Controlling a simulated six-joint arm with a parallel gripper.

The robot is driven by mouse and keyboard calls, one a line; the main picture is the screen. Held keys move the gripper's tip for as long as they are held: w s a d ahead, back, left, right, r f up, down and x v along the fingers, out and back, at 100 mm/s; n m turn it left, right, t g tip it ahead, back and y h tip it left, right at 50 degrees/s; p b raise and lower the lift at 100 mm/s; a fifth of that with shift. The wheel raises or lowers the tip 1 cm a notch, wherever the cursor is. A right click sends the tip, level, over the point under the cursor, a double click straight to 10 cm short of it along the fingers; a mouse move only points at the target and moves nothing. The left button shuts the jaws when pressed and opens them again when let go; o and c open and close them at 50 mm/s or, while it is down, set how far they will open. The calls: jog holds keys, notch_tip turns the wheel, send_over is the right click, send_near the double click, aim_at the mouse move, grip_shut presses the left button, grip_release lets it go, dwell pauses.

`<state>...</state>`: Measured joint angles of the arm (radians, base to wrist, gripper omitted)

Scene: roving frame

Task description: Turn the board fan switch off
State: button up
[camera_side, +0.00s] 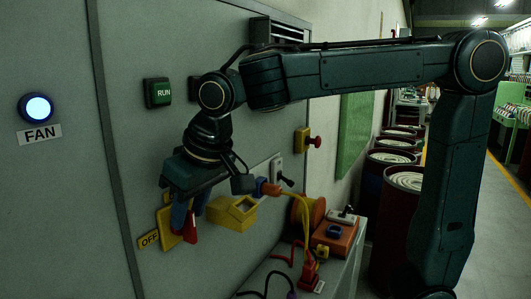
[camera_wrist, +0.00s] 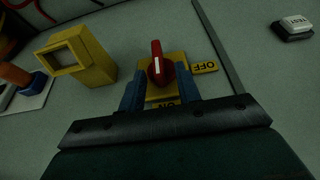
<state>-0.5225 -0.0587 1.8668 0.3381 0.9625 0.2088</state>
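The switch has a red handle (camera_wrist: 156,62) on a yellow plate (camera_wrist: 178,72). An OFF label (camera_wrist: 204,67) sits to its right and a partly hidden ON label (camera_wrist: 164,104) below it in the wrist view. The handle runs roughly up and down there, its lower end towards ON. My gripper (camera_wrist: 158,72) is open, with one blue finger on each side of the handle and visible gaps between. In the side view my gripper (camera_side: 188,215) is at the panel over the switch, and the red handle (camera_side: 191,229) shows below the fingers. The FAN lamp (camera_side: 38,108) is lit.
A yellow box-shaped housing (camera_side: 234,212) stands out from the panel close beside my gripper. Blue and orange plugs with yellow cables (camera_side: 268,188) are beyond it. A green RUN button (camera_side: 158,92) is above. A bench (camera_side: 333,272) holds an orange box (camera_side: 335,236).

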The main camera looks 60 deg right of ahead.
grip_shut()
jog(key=shift+a+f+h, duration=0.1)
jog(key=shift+a+h, duration=0.15)
jog(key=shift+h, duration=0.25)
jog(key=shift+a+f+n+h, duration=0.15)
jog(key=shift+a+n+h, duration=0.2)
jog(key=shift+h, duration=0.7)
jog(key=shift+a+f+n+h, duration=0.1)
jog(key=shift+a+n+h, duration=0.2)
jog(key=shift+h, duration=1.05)
